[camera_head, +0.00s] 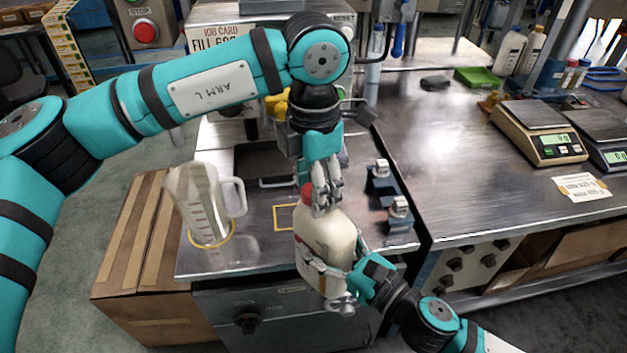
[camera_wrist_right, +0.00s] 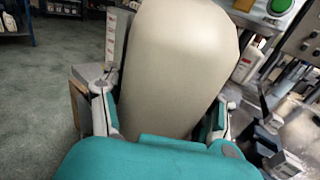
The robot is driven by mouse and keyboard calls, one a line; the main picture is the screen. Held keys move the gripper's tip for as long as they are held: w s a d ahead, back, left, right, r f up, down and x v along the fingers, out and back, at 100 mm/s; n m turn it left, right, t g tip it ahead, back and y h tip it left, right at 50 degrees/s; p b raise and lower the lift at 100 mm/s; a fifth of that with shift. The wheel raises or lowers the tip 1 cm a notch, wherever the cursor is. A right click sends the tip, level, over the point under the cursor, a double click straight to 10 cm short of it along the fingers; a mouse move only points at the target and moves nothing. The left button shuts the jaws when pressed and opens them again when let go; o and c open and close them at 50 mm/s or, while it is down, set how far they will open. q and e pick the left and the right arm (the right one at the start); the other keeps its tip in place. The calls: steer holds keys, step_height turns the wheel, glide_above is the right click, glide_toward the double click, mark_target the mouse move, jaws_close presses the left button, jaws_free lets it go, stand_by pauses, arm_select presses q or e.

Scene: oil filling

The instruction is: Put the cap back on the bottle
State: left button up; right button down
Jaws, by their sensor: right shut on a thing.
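A cream-white bottle (camera_head: 328,240) stands nearly upright over the front of the metal bench, with a red cap (camera_head: 306,192) at its mouth. My left gripper (camera_head: 322,207) points down from above, its fingers around or just in front of the cap; whether they press on it cannot be told. The fingers hide most of the cap and the neck, so the cap's seating is unclear. My right gripper (camera_head: 331,262) is shut on the bottle's body from the front right. In the right wrist view the bottle (camera_wrist_right: 172,65) fills the space between its fingers; its top is out of frame.
A clear measuring jug (camera_head: 205,205) stands on the bench at the left, close to its edge. Metal fixtures (camera_head: 398,208) stand right of the bottle. Scales (camera_head: 538,132) sit on the right-hand table. A cardboard box (camera_head: 135,245) is at the lower left.

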arm_select(q)
jaws_close()
steer(key=shift+o, duration=1.1)
jaws_free()
steer(key=shift+r, duration=0.1)
step_height(320, 180, up, 12)
steer(key=shift+w, duration=0.1)
